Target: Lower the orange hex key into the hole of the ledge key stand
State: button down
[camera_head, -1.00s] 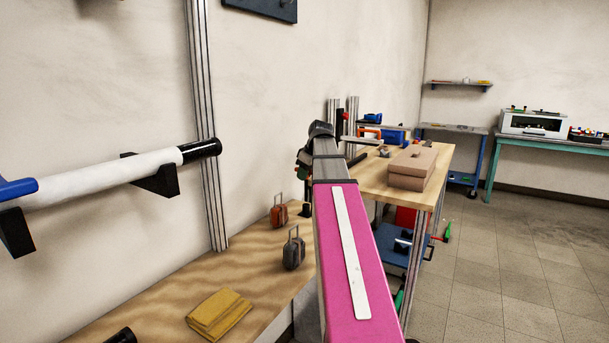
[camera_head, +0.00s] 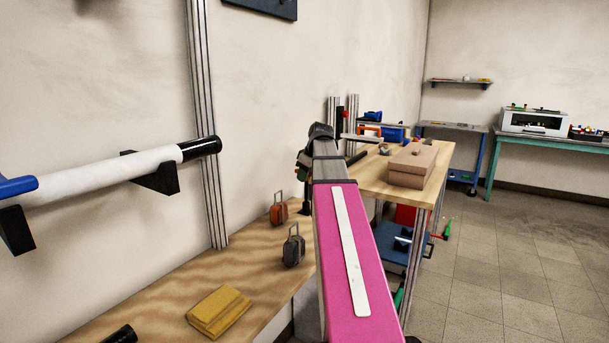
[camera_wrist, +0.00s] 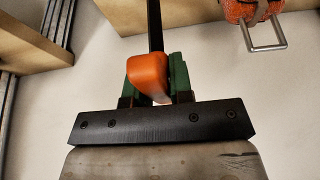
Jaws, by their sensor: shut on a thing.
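The orange hex key shows in the wrist view as a rounded orange part (camera_wrist: 147,72) between the green fingers of my gripper (camera_wrist: 155,82). A dark straight bar (camera_wrist: 155,25), apparently its shaft, runs from behind the orange part to the top edge. My gripper is shut on the key. In the head view my gripper (camera_head: 304,163) is mostly hidden behind my arm, above the far part of the wooden ledge. A small dark upright shape (camera_head: 306,206) stands below it; I cannot tell whether it is the key stand or the key's shaft. The hole is not visible.
An orange padlock-like object (camera_head: 279,213) and a grey one (camera_head: 293,250) stand on the wooden ledge (camera_head: 262,262), close to my arm. A folded yellow cloth (camera_head: 218,313) lies nearer. A wooden workbench (camera_head: 385,187) with brown boxes (camera_head: 412,167) stands beyond, right of my arm.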

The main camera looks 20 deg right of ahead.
jog(key=shift+f, duration=1.6)
jog(key=c, duration=0.9)
grip_release()
jog(key=v, duration=1)
jog(key=shift+d+r, duration=0.15)
jog(key=shift+r, duration=0.2)
jog(key=shift+s, duration=0.1)
